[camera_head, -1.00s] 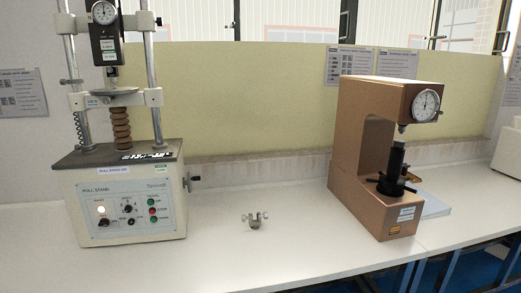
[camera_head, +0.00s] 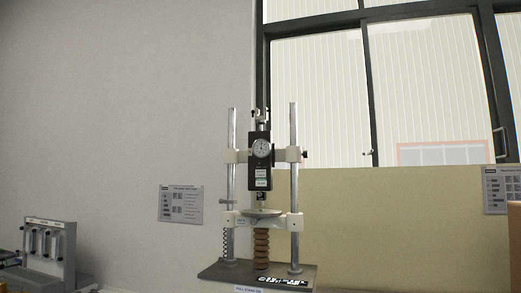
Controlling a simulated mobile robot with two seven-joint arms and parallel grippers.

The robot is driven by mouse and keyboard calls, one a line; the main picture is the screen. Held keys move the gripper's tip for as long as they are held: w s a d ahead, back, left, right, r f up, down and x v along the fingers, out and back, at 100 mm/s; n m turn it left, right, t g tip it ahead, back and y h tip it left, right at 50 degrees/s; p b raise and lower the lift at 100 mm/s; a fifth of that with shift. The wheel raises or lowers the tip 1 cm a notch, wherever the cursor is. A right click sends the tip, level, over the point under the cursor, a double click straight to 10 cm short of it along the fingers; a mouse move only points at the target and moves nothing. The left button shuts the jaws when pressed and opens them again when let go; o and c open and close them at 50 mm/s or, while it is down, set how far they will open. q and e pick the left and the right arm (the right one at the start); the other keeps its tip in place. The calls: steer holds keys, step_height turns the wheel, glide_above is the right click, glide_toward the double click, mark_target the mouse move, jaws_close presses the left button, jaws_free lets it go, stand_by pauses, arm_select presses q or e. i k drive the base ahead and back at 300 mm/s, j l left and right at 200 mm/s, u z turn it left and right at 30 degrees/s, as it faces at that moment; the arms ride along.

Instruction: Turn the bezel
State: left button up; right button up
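A pull stand (camera_head: 260,205) stands in the middle of the view, with two upright metal columns and a dark gauge box between them. A round white dial gauge (camera_head: 261,148) with a rim around it sits at the top of that box. Below it are a round plate (camera_head: 261,213) and a brown ribbed column. The front panel of the stand is cut off by the lower edge. The brown tester with the other dial is almost out of view; only what looks like its edge (camera_head: 514,240) shows at the right. Neither of my grippers is in view.
Another grey apparatus with clear tubes (camera_head: 45,245) stands at the lower left. Notices hang on the wall (camera_head: 181,204) and on the yellow panel (camera_head: 502,190). A large window (camera_head: 400,90) is behind. The bench top is barely seen.

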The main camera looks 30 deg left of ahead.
mark_target(266, 147)
steer(key=i+j+u, duration=0.3)
steer(key=i+u, duration=0.15)
steer(key=i+j+u, duration=0.15)
steer(key=i+u, duration=0.35)
steer(key=j, duration=0.15)
steer(key=u, duration=0.05)
